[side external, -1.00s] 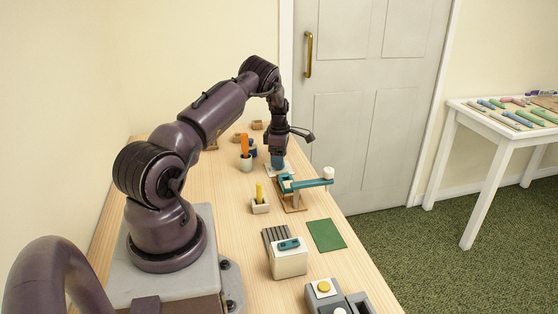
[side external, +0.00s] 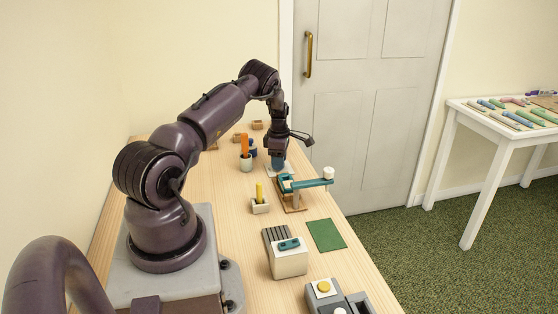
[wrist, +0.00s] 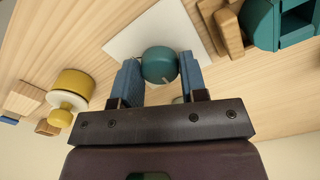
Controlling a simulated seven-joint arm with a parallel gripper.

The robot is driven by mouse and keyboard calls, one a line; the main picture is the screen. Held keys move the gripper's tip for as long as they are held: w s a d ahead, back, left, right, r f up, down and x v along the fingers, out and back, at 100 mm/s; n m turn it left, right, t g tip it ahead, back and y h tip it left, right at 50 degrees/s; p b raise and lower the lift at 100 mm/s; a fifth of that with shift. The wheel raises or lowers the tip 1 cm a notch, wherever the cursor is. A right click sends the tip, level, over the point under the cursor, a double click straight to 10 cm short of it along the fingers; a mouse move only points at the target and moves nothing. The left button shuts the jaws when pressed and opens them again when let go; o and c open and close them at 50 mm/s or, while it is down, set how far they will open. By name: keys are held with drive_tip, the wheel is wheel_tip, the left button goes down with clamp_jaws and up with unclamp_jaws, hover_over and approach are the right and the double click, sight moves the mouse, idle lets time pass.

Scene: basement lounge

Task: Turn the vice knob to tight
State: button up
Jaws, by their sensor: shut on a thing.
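A round teal knob (wrist: 159,64) stands over a white square plate (wrist: 136,36) in the wrist view. My gripper (wrist: 160,76) has its two blue fingers on either side of the knob and is shut on it. In the side view my gripper (side external: 279,165) points down, low over the pale plate (side external: 287,172), and hides the knob. Any tight or loose mark on the plate is not visible.
A teal clamp-like fixture (side external: 312,184) on a wooden base stands close in front of the gripper. A cup with an orange handle (side external: 246,160) and a holder with a yellow stick (side external: 260,205) stand nearby. A green mat (side external: 326,235) lies farther forward.

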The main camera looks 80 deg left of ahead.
drive_tip(key=m, duration=1.1)
drive_tip(key=shift+m, duration=0.3)
drive_tip(key=m, duration=1.1)
drive_tip(key=shift+m, duration=0.4)
drive_tip(key=o, duration=0.9)
drive_tip(key=shift+r, duration=0.1)
